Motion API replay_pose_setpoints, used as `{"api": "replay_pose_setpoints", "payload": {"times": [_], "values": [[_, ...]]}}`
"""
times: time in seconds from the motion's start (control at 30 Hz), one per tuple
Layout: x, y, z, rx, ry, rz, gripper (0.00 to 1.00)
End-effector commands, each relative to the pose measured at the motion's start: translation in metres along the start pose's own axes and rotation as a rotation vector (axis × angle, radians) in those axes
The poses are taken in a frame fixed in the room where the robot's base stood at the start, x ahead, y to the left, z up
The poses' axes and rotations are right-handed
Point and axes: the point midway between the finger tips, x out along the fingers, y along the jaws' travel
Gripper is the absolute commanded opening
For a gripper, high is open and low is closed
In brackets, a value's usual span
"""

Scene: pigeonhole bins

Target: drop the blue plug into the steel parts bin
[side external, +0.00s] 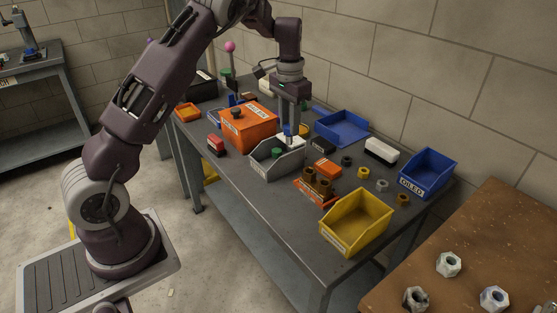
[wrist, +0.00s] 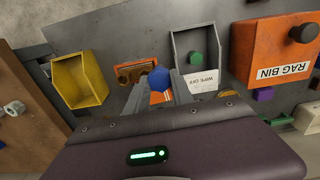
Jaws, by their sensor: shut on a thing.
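The blue plug (wrist: 159,79) is between the fingertips of my gripper (wrist: 160,88) in the wrist view. In the side view my gripper (side external: 291,125) points down with the blue plug (side external: 288,130) at its tips, at the back edge of the grey steel bin (side external: 287,165). The grey bin also shows in the wrist view (wrist: 176,52), just right of the held plug. A green plug (wrist: 195,59) lies inside it; it shows in the side view too (side external: 276,153). The plug's exact height over the bin is hard to tell.
An orange rag bin (side external: 249,125) stands left of the grey bin. A brown-fitted orange rack (side external: 317,187), a yellow bin (side external: 356,222), a blue tray (side external: 341,127) and a blue OILED bin (side external: 427,172) stand around. Loose nuts and small boxes lie between them.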

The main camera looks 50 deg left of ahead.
Motion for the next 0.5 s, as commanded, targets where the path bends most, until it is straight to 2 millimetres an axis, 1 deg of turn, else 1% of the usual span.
{"api": "replay_pose_setpoints", "payload": {"times": [0.03,0.1,0.2,0.27,0.33,0.43,0.5], "values": [[-0.003,-0.021,-0.010,-0.001,-0.001,-0.005,0.00],[-0.008,-0.043,-0.018,0.007,-0.006,-0.006,0.00],[-0.012,-0.062,-0.023,0.019,-0.014,-0.006,0.00],[-0.014,-0.068,-0.025,0.024,-0.016,-0.006,0.00],[-0.011,-0.071,-0.025,0.025,-0.020,-0.004,0.00],[0.000,-0.071,-0.025,0.026,-0.020,-0.003,0.00],[0.011,-0.070,-0.024,0.027,-0.021,-0.003,0.00]]}}
